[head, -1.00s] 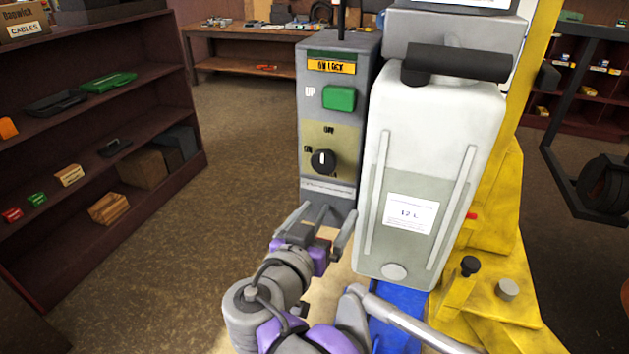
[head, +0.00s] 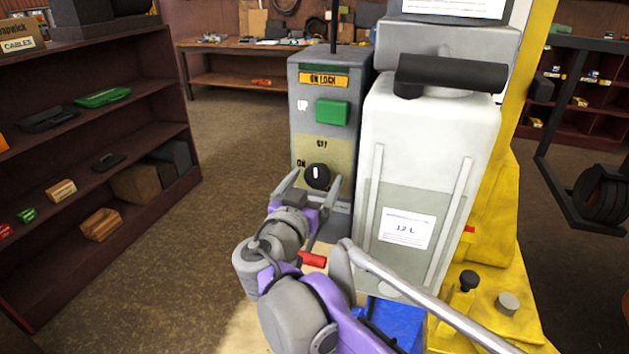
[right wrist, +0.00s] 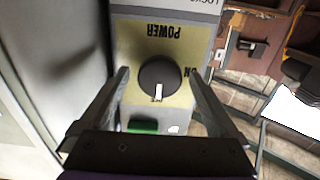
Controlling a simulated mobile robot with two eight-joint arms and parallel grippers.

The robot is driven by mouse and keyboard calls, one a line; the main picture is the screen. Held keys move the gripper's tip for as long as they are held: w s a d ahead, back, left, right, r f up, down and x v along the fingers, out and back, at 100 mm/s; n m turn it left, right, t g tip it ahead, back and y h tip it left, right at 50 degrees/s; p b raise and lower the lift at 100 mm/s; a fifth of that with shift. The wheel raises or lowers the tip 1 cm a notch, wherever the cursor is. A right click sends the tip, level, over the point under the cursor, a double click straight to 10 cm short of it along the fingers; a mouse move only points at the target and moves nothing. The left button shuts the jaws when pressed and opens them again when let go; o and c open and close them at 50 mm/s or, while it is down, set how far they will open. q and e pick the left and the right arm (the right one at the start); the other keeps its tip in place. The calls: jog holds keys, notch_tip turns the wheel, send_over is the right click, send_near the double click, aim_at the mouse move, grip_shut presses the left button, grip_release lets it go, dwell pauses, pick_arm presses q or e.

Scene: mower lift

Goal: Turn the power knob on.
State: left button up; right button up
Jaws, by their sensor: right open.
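The power knob (head: 317,176) is a round black dial with a white mark, on the tan panel of a grey control box (head: 319,230). In the head view OFF is printed above it and ON to its left. The white mark stands upright, towards OFF. My right gripper (head: 313,181) is open in front of the knob, with one finger on each side. In the right wrist view the panel appears upside down, and the knob (right wrist: 157,78) lies between the open fingertips (right wrist: 157,76). I cannot tell whether they touch it. My left gripper is not in view.
A green button (head: 332,112) sits above the knob, below a yellow label. A large white tank (head: 425,130) marked 12 L stands close on the right, against the yellow lift frame (head: 490,225). A dark shelf (head: 110,145) stands left, with open floor between.

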jog(key=c, duration=1.3)
jog(key=shift+c, duration=0.3)
jog(key=n+p, duration=0.2)
jog(key=n, duration=0.1)
jog(key=shift+r+p, duration=0.15)
jog(key=shift+p, duration=0.15)
jog(key=n+p, duration=0.2)
jog(key=n, duration=0.3)
jog(key=shift+n+p, duration=0.3)
jog(key=shift+n, duration=0.1)
jog(key=n+p, duration=0.1)
jog(key=n, duration=0.3)
jog(key=shift+n, duration=0.3)
jog(key=shift+n+p, duration=0.65)
jog(key=shift+n, duration=1.55)
